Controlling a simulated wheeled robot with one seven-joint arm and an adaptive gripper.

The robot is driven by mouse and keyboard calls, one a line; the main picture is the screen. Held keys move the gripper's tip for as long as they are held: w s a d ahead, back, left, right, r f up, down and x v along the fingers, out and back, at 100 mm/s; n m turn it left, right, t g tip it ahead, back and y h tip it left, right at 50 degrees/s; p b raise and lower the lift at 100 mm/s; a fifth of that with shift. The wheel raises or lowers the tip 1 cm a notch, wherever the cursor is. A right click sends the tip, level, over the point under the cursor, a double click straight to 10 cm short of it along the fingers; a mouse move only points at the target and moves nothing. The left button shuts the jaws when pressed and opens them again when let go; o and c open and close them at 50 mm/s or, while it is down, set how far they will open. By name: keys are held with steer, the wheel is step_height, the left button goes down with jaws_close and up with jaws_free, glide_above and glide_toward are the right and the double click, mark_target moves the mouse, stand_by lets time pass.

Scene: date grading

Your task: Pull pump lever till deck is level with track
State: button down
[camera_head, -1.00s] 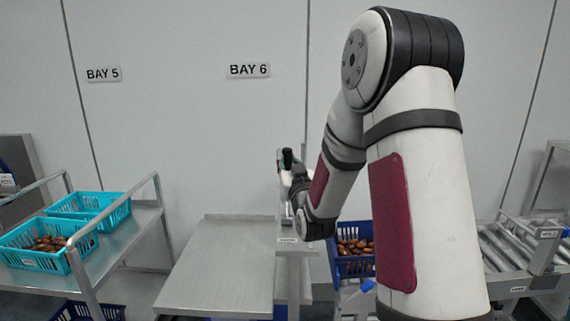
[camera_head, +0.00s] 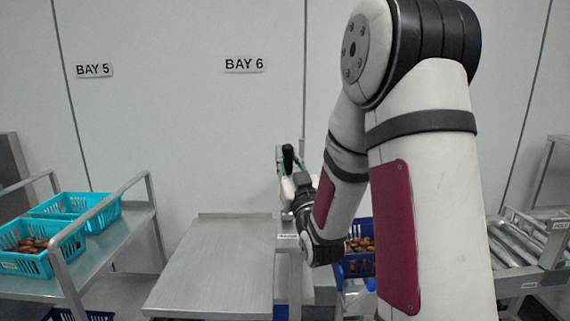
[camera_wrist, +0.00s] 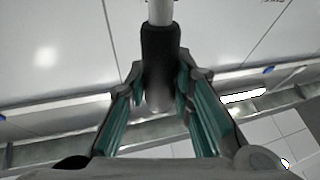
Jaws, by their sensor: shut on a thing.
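The pump lever shows in the wrist view as a pale rod with a black grip (camera_wrist: 160,62). My gripper (camera_wrist: 160,88) has its two green-lined fingers closed on either side of this grip. In the head view the dark lever grip (camera_head: 288,157) stands above the post beside the deck, with my gripper (camera_head: 297,172) at it, partly hidden by my arm. The deck (camera_head: 215,262) is a flat grey metal plate left of the post. The track (camera_head: 520,252), a roller conveyor, is at the right; my arm hides the space between.
A cart (camera_head: 110,255) with turquoise crates (camera_head: 72,250) of dates stands at the left. A blue crate (camera_head: 358,265) of dates is partly behind my arm. The wall behind carries BAY 5 and BAY 6 signs.

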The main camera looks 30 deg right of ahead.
steer(key=shift+a, duration=0.25)
steer(key=shift+s+a+f+t+b, duration=0.2)
steer(key=shift+f+t+b, duration=0.15)
steer(key=shift+b, duration=0.5)
steer(key=shift+s+a+r+n+y+b, duration=0.2)
steer(key=shift+s+n+y+b, duration=0.15)
steer(key=shift+b, duration=0.2)
steer(key=shift+w+d+r+p, duration=0.25)
steer(key=shift+w+d+p, duration=0.25)
steer(key=shift+p, duration=0.5)
steer(key=shift+w+d+m+g+p, duration=0.35)
steer(key=shift+w+m+g+p, duration=0.1)
steer(key=shift+w+g+p, duration=0.25)
